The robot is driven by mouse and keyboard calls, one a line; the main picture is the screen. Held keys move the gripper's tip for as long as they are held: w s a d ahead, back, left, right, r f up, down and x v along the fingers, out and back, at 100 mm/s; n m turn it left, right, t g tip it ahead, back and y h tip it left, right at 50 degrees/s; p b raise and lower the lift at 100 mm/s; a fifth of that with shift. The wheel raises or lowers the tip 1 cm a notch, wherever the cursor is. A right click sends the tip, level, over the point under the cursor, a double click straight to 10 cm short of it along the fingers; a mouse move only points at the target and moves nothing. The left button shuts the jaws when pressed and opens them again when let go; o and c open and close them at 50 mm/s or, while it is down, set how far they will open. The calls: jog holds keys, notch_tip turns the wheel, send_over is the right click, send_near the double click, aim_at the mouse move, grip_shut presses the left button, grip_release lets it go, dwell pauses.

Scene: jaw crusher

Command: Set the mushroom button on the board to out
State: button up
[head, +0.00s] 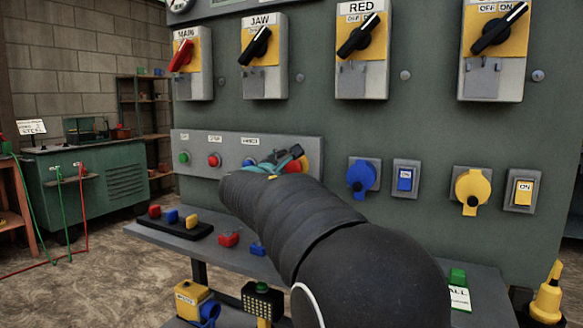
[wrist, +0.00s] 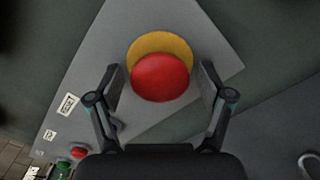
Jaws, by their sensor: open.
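The mushroom button (wrist: 160,78) is a large red dome on a yellow round base, at the end of the grey button strip (wrist: 205,45) in the wrist view. My gripper (wrist: 160,90) is open, with one finger on each side of the red dome. A small gap seems to show between the dome and each finger; I cannot tell whether either touches. In the head view my gripper (head: 285,160) is at the right end of the strip and hides most of the button. Whether the button is in or out is not clear.
The strip also carries a green button (head: 184,158), a red button (head: 214,160) and a blue button (head: 249,162). Rotary switches, including the red-handled one (head: 182,56), sit above. A blue socket (head: 362,175) is to the right. A shelf with loose coloured blocks (head: 228,239) lies below.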

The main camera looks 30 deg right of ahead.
grip_shut()
jog(key=shift+s+a+f+b, duration=0.1)
jog(key=shift+s+a+b, duration=0.25)
jog(key=shift+a+b, duration=0.2)
grip_release()
jog(key=v, duration=1.2)
dwell(0.4)
